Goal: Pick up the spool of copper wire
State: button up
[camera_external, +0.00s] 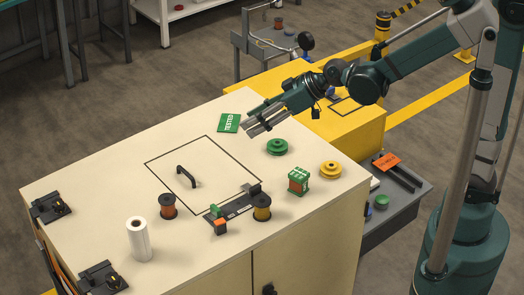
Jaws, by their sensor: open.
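The spool of copper wire (168,206) has dark flanges and a reddish-brown winding. It stands upright on the cream cabinet top (95,190), just outside the front-left side of the black outlined square. A similar spool with yellowish wire (262,208) stands to its right by a dark rail fixture. My gripper (249,124) is open over the far part of the cabinet top, near the green "TESTED" card. It is well up and to the right of the copper spool, apart from it. I see nothing between its fingers.
A black handle (186,176) stands up inside the outlined square. A white roll (138,240) stands near the copper spool. A green pulley (277,147), yellow pulley (330,170) and green-and-orange block (298,181) sit to the right. The top's left part is mostly clear.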

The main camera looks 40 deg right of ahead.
jog(key=w+a+f+n+y+b, duration=0.1)
jog(key=a+f, duration=0.2)
jog(key=a, duration=0.4)
jog(key=a+f+n+y+b, duration=0.1)
jog(key=a+f+n+y, duration=0.1)
jog(key=a+f, duration=0.35)
jog(key=n+g+y+b, duration=0.2)
send_near(173, 199)
jog(key=x, duration=0.4)
jog(key=shift+w+a+f, duration=0.1)
jog(key=shift+a+f, duration=0.05)
jog(key=shift+f, duration=0.05)
jog(key=shift+h, duration=0.3)
jog(key=shift+x, duration=1.3)
jog(key=shift+w, duration=0.15)
jog(key=shift+b+x, duration=0.3)
jog(key=shift+x, duration=2.25)
jog(key=shift+w, duration=0.1)
jog(key=c, duration=0.9)
